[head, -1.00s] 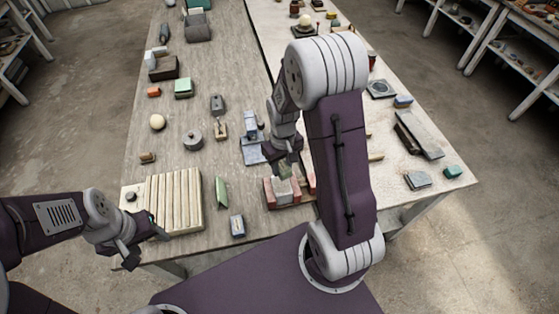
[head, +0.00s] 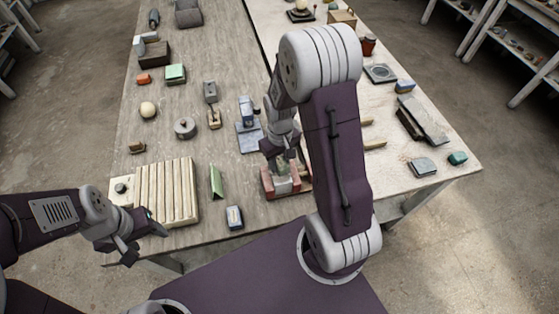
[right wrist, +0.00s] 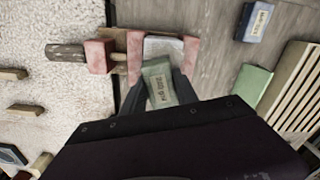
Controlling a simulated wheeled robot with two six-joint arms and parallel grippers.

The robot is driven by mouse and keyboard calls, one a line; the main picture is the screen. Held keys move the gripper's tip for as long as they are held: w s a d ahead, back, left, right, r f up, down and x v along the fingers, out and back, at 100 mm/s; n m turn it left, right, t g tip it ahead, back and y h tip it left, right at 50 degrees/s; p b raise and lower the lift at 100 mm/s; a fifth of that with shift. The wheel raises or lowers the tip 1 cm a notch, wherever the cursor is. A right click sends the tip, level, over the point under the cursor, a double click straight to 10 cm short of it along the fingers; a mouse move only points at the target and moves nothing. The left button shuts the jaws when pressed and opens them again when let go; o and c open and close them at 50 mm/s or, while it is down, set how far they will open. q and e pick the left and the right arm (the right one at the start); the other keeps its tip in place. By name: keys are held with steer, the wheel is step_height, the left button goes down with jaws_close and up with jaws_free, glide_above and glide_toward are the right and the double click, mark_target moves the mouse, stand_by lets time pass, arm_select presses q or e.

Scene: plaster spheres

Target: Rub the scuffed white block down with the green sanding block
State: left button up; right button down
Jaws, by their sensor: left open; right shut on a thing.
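The green sanding block (right wrist: 160,84), with a printed pale label, is held between the fingers of my right gripper (right wrist: 158,92). In the head view my right gripper (head: 282,160) is over the vise. The vise (head: 272,189) has reddish jaws, which also show in the right wrist view (right wrist: 134,58). The white block (right wrist: 163,46) sits between the jaws, its near part hidden by the sanding block. I cannot tell whether the two touch. My left gripper (head: 140,243) is open and empty, by the table's front left edge.
A blue labelled block (head: 234,217), a green ridge-shaped piece (head: 216,182) and a slatted cream board (head: 178,192) lie left of the vise. A grey-blue stand (head: 249,135) is behind it. Several small items lie farther back.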

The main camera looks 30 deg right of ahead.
steer(key=shift+s, duration=0.1)
steer(key=shift+f+b, duration=0.5)
steer(key=shift+f, duration=0.15)
steer(key=shift+w+r+p, duration=0.15)
steer(key=shift+w+p, duration=0.2)
steer(key=shift+w, duration=0.1)
steer(key=shift+w+a, duration=0.15)
steer(key=shift+w, duration=0.5)
steer(key=shift+s+d, duration=0.2)
steer(key=shift+s, duration=1.95)
steer(key=shift+w, duration=0.1)
